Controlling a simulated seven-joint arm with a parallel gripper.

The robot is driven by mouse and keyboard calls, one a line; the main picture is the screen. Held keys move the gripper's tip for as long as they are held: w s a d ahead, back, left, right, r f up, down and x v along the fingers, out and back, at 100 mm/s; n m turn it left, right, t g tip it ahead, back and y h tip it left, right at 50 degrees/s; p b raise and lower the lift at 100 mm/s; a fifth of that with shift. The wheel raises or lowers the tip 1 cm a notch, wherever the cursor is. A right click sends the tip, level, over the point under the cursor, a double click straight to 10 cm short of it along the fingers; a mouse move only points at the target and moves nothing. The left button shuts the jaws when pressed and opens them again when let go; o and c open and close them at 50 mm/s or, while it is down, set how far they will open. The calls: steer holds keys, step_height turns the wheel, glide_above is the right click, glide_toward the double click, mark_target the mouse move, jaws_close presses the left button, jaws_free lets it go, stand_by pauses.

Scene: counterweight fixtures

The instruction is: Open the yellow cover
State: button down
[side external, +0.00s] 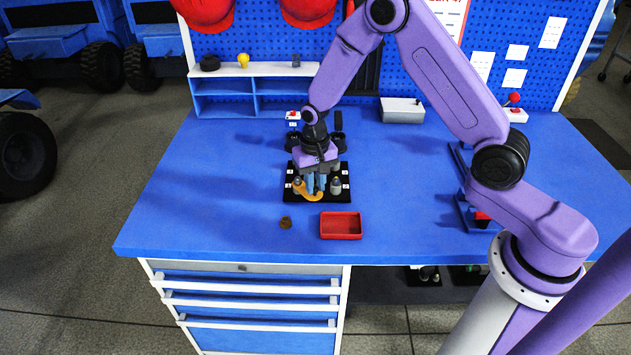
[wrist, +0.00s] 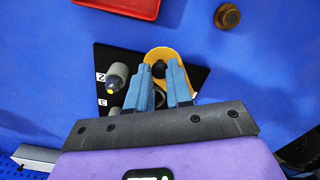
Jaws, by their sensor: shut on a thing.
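The yellow cover (side external: 313,197) is at the front of a black board (side external: 345,187) on the blue bench. It also shows in the wrist view (wrist: 184,56), lying over part of the board, with a small dark knob (wrist: 159,66) on it. My gripper (side external: 315,190) points down at the cover. In the wrist view its blue fingers (wrist: 161,72) stand on either side of the knob and are shut on it. What lies beneath the cover is hidden, and the fingers and wrist hide part of the board.
A red tray (side external: 341,226) and a small brown round part (side external: 286,223) lie in front. The bench left of the board is clear.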

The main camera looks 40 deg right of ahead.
mark_target(315, 190)
steer(key=c, duration=1)
jaws_free()
steer(key=shift+r, duration=0.1)
step_height(315, 190, up, 17)
steer(key=shift+r, duration=0.15)
steer(key=s+a+r+n, duration=0.15)
steer(key=s+n, duration=0.25)
steer(key=s, duration=0.4)
steer(key=s+a+r+n, duration=0.1)
steer(key=s+a+n, duration=0.25)
steer(key=s, duration=0.45)
steer(key=s+d+n, duration=0.1)
steer(key=s+n, duration=0.2)
steer(key=s, duration=0.2)
steer(key=s+d+n, duration=0.2)
steer(key=s+n, duration=0.1)
steer(key=s, duration=0.3)
steer(key=s+d+f+n, duration=0.1)
steer(key=s+d+n, duration=0.1)
steer(key=s, duration=0.3)
steer(key=shift+s+f+n, duration=0.1)
steer(key=shift+s+n, duration=0.2)
steer(key=shift+n, duration=0.25)
